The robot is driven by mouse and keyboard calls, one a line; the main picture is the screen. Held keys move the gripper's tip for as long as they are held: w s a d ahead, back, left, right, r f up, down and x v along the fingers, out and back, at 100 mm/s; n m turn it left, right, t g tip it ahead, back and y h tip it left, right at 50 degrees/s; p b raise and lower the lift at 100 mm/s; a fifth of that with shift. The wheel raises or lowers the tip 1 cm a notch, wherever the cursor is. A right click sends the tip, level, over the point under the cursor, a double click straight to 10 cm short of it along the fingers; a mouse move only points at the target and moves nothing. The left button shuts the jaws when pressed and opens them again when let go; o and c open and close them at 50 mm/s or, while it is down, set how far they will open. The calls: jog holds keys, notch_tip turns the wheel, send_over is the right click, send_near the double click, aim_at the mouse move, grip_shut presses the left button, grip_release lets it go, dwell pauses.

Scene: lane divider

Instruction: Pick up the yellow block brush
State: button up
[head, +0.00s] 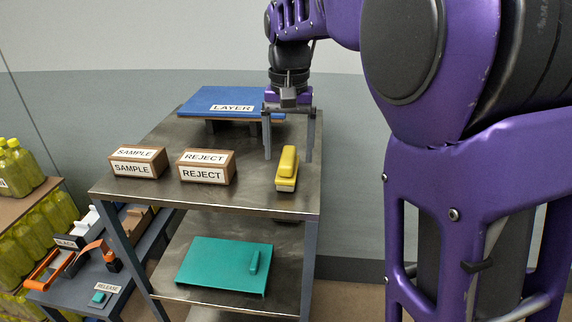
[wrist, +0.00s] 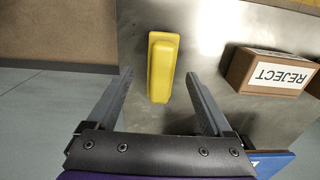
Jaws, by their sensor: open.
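The yellow block brush (head: 287,168) lies on the metal top of the table near its right side, with a paler lower layer under its yellow top. My gripper (head: 289,158) points down over the table, behind the brush in the head view. In the wrist view the brush (wrist: 162,66) lies ahead of my open gripper (wrist: 158,85), roughly in line with the gap between the two fingers. Its near end shows between the fingertips, and nothing is held. I cannot tell the exact height of the fingertips over the table.
The REJECT box (head: 206,167) stands left of the brush, with the SAMPLE box (head: 137,162) farther left. A blue LAYER board (head: 225,101) is raised at the back. A teal board (head: 222,265) lies on the lower shelf. The table's right edge is close to the brush.

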aim_at(288, 155)
notch_tip(288, 155, down, 3)
jog(key=shift+w+f, duration=0.15)
jog(key=shift+c, duration=0.3)
grip_shut()
